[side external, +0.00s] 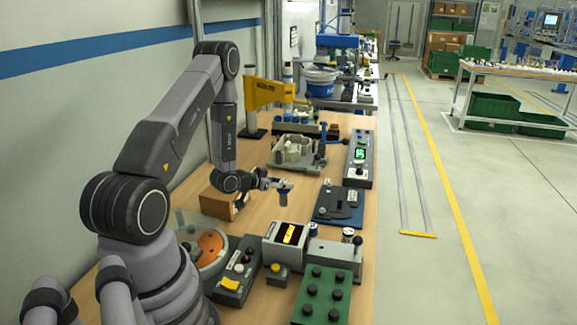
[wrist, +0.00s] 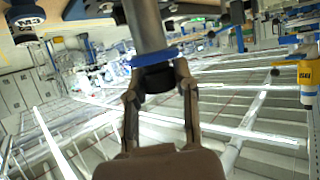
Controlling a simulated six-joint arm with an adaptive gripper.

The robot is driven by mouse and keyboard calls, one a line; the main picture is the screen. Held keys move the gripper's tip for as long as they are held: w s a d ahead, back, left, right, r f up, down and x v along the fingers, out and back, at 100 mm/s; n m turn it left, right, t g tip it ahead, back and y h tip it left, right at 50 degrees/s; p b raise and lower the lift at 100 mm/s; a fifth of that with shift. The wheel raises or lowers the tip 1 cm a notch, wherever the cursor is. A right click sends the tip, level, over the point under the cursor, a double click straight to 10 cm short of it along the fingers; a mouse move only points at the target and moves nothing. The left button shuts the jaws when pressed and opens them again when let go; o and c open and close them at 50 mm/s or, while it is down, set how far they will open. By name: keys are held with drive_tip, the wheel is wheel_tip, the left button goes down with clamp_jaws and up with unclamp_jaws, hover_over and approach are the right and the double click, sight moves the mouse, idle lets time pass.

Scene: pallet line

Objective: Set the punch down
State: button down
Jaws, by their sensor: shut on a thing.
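My gripper (side external: 277,184) is shut on the punch (wrist: 150,28), a grey metal cylinder with a blue band and a dark end. In the wrist view my gripper (wrist: 160,80) has its two fingers on either side of the punch's dark end. In the side view the punch (side external: 284,194) is small and partly hidden by the fingers. It appears to be held above the wooden workbench (side external: 262,225); whether its lower end touches anything I cannot tell.
A blue plate fixture (side external: 325,209) lies to the right, and a beige casting (side external: 295,152) sits behind.

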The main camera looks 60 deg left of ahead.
sight(283, 200)
drive_tip(key=shift+f, duration=2.95)
drive_tip(key=shift+f, duration=0.15)
drive_tip(key=c, duration=0.8)
unclamp_jaws()
drive_tip(key=shift+c, duration=0.2)
